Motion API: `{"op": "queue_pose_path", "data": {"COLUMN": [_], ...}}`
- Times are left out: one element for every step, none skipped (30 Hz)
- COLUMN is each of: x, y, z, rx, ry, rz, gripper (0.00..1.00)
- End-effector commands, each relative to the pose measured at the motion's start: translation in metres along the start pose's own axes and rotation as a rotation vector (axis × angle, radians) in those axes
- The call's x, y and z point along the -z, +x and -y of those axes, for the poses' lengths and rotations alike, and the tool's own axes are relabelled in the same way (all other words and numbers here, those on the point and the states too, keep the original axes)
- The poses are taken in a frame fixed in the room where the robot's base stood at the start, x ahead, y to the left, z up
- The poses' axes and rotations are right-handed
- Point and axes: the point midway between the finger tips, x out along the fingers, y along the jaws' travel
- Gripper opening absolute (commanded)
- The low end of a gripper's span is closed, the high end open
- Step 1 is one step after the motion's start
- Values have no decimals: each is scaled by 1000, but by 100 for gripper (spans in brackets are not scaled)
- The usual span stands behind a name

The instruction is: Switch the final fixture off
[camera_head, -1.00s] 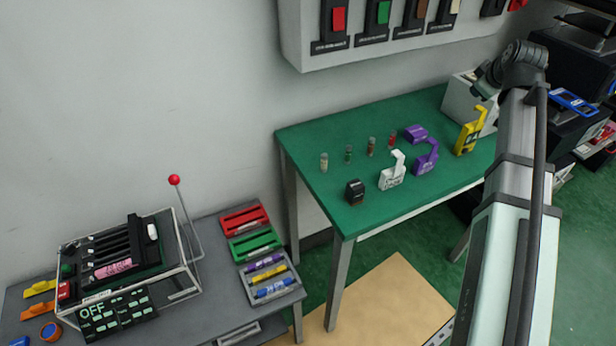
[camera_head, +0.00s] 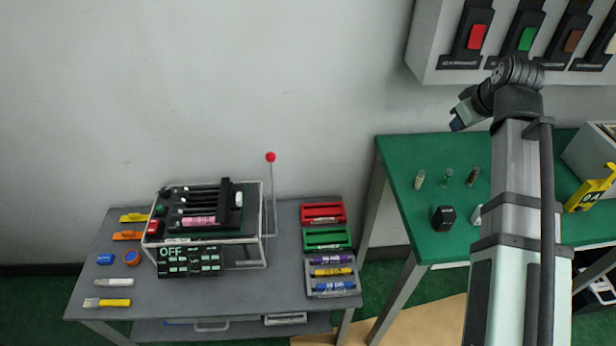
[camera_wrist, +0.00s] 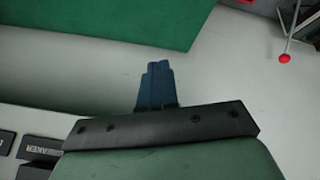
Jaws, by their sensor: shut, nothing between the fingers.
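A lever with a red ball knob (camera_head: 270,157) rises steeply at the right side of a boxed fixture (camera_head: 205,215) on the grey table. The fixture's dark display (camera_head: 189,261) reads OFF. The red knob also shows at the top right of the wrist view (camera_wrist: 285,57). My gripper (camera_head: 457,122) is high in front of the wall, right of the lever and well apart from it. In the wrist view its blue fingers (camera_wrist: 157,68) are together with nothing between them. Which fixture counts as the final one cannot be told.
A wall panel with coloured breaker switches (camera_head: 477,37) hangs above right. The green table (camera_head: 400,225) carries small vials and a black block (camera_head: 444,217). On the grey table (camera_head: 110,270) are red and green trays, a marker tray (camera_head: 333,275) and small tools. Bare wall lies between gripper and lever.

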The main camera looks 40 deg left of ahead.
Motion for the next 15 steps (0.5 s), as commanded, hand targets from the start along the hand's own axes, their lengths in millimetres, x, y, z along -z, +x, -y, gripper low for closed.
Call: {"op": "queue_pose_path", "data": {"x": [15, 21, 30, 36, 43, 51, 57, 63, 72, 77, 83, 91, 96, 102, 109], "y": [7, 11, 16, 20, 24, 28, 32, 35, 40, 43, 46, 51, 54, 57, 61], "z": [11, 18, 27, 33, 40, 50, 57, 64, 74, 82, 90, 100, 109, 117, 128], "rx": [19, 28, 40, 49, 58, 70, 78, 86, 96, 104, 111, 120, 127, 134, 143], "ry": [5, 11, 20, 26, 33, 42, 47, 54, 63, 68, 75, 83, 88, 95, 102], "rz": [6, 10, 16, 21, 26, 33, 39, 44, 52, 58, 64, 72, 79, 86, 95], "gripper": [0, 0, 0, 0, 0, 0, 0, 0, 0, 0, 0, 0, 0, 0, 0]}}
